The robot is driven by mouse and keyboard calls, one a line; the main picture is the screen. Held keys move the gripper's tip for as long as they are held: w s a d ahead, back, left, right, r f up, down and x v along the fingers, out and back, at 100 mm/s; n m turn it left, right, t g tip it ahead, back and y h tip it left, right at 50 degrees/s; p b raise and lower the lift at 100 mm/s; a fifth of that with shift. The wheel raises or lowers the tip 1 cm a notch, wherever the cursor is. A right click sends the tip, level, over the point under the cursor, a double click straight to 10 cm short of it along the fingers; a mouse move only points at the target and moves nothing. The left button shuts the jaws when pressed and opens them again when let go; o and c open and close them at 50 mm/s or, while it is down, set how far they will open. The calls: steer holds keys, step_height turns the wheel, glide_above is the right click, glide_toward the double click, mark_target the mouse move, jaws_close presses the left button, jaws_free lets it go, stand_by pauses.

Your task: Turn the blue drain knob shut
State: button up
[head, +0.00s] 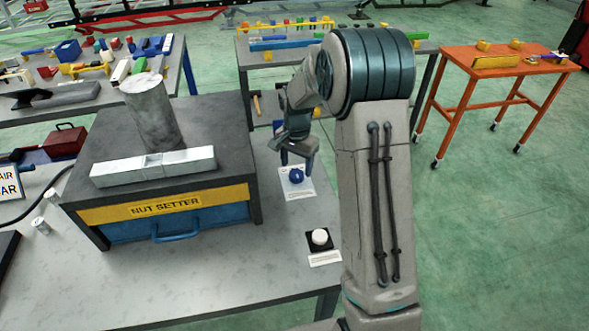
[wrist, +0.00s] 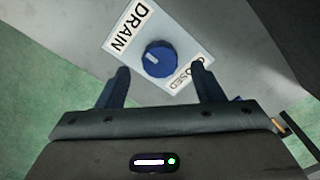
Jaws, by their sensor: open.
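The blue drain knob (head: 296,175) sits on a white label plate on the grey table, right of the nut setter box. In the wrist view the knob (wrist: 160,59) is round with a pale pointer mark on its top. The plate (wrist: 134,47) reads "DRAIN" on the left and "CLOSED", partly hidden by a finger, on the right. The pointer mark lies toward the knob's left side, nearer the DRAIN word. My gripper (wrist: 162,80) is open, with one finger on each side of the knob's near edge and nothing between them. In the head view my gripper (head: 297,158) is just above the knob.
The nut setter box (head: 165,203) with a metal cylinder (head: 151,110) on top stands left of the knob. A white knob on a black base (head: 320,239) sits nearer on the table. An orange table (head: 497,62) stands at the back right. Green floor lies beyond the table's right edge.

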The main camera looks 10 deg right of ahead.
mark_target(296, 173)
steer(key=shift+f, duration=1.6)
